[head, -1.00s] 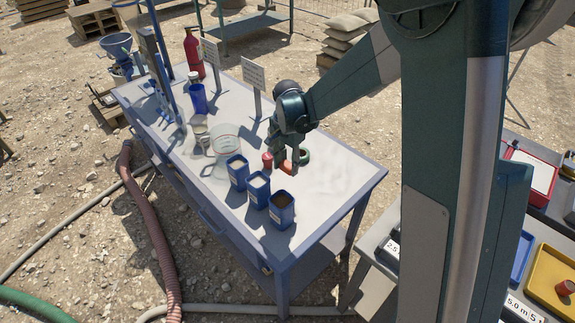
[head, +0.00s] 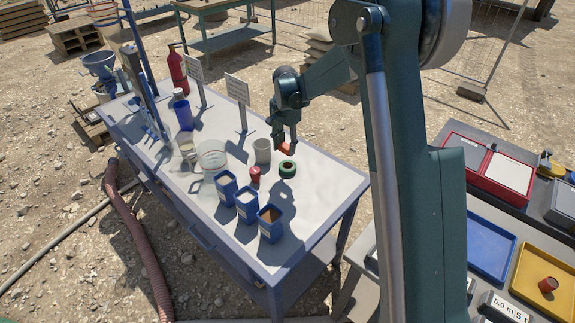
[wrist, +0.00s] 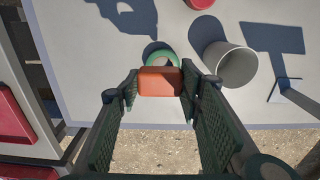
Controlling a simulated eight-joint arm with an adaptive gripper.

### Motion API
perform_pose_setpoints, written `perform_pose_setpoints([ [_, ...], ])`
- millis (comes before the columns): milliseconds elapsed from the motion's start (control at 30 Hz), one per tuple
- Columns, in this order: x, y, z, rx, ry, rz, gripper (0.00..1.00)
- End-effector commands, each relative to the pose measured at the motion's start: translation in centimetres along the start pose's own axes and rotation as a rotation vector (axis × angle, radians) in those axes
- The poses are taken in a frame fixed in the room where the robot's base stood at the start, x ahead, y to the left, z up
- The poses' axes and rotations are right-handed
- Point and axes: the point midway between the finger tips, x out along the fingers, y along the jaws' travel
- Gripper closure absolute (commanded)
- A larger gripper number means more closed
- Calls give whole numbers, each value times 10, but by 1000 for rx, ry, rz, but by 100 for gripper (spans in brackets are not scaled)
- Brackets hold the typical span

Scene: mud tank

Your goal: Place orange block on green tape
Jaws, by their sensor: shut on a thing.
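My gripper (head: 285,138) is shut on the orange block (wrist: 160,81), which sits between the two fingers in the wrist view. In the head view the orange block (head: 284,148) is held above the table at the fingertips. The green tape (head: 287,168), a ring lying flat on the table, appears just below the block in the head view. In the wrist view the green tape (wrist: 160,54) is partly hidden behind the block. The block appears apart from the tape.
A grey cup (head: 262,151) stands close to the tape, with a red object (head: 255,174) nearby. Several blue containers (head: 271,223), a clear beaker (head: 211,155) and a sign (head: 238,90) stand on the table (head: 318,205). The table's right end is clear.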

Motion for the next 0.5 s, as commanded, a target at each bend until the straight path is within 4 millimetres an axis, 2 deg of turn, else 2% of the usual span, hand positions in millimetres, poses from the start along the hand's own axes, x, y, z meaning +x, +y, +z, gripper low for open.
perform_pose_setpoints([
  [100, -3, -5, -14, 4, 0, 0, 76],
  [200, -3, -7, -19, 5, 0, 0, 76],
  [500, -3, -7, -20, 5, 0, 0, 76],
])
